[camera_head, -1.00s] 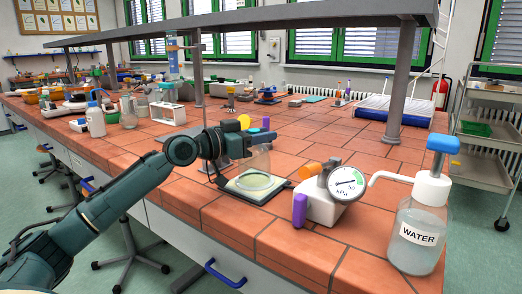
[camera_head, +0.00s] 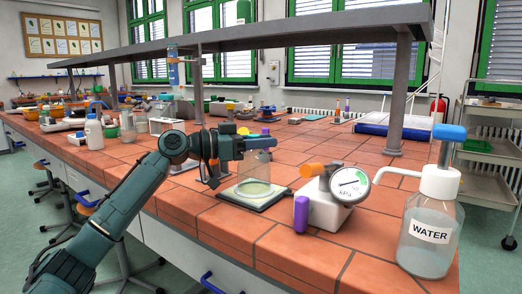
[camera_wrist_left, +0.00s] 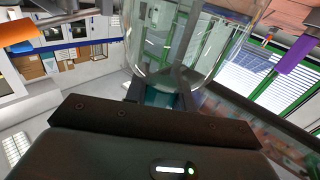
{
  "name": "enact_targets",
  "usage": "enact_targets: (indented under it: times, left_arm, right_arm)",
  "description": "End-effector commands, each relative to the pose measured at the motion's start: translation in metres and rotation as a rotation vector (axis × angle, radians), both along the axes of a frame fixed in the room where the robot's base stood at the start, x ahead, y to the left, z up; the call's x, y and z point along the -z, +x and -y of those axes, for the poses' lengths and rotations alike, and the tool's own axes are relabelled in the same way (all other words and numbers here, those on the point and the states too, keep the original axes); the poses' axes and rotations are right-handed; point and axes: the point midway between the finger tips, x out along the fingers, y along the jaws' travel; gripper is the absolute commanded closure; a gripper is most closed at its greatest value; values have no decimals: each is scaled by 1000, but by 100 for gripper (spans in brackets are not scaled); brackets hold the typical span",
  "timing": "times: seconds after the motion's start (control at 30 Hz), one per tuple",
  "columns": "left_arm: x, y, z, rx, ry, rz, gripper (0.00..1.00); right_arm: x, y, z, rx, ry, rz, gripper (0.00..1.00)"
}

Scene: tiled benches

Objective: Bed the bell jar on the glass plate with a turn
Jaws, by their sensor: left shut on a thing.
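My left gripper (camera_head: 250,145) is shut on the clear bell jar (camera_head: 258,168), near its top, above the glass plate (camera_head: 246,198). In the left wrist view the bell jar (camera_wrist_left: 185,45) stands out beyond the dark fingers (camera_wrist_left: 160,95), which close around its narrow end. The glass plate carries a pale greenish ring and lies on a dark square base on the bench. The jar is so transparent that I cannot tell whether its rim touches the plate. My right gripper is in neither view.
A pressure gauge (camera_head: 349,186) on a white block, with orange and purple parts, stands just right of the plate. A water bottle (camera_head: 428,240) with a bent spout stands at the front right. A grey shelf (camera_head: 300,32) spans the bench (camera_head: 310,262).

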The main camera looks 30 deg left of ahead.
Motion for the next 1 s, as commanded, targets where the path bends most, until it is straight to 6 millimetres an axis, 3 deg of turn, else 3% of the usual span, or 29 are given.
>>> enact_targets:
  times: [0.03, 0.23, 0.63, 0.8, 0.83, 1.0]
  left_arm:
    - [3, 1, 1, 51, -8, 2, 100]
    - [-2, -1, 3, 224, -3, -2, 100]
    - [1, -3, 3, 271, 4, -3, 100]
    - [-5, -4, 5, 393, -5, -3, 100]
    - [-2, -4, 4, 407, 0, -4, 74]
    - [2, -5, 4, 398, 4, -3, 60]
  right_arm:
    - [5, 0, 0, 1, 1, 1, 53]
    - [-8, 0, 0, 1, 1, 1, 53]
    - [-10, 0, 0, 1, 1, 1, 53]
    - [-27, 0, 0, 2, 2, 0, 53]
    - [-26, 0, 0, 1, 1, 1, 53]
    - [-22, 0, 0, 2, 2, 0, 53]
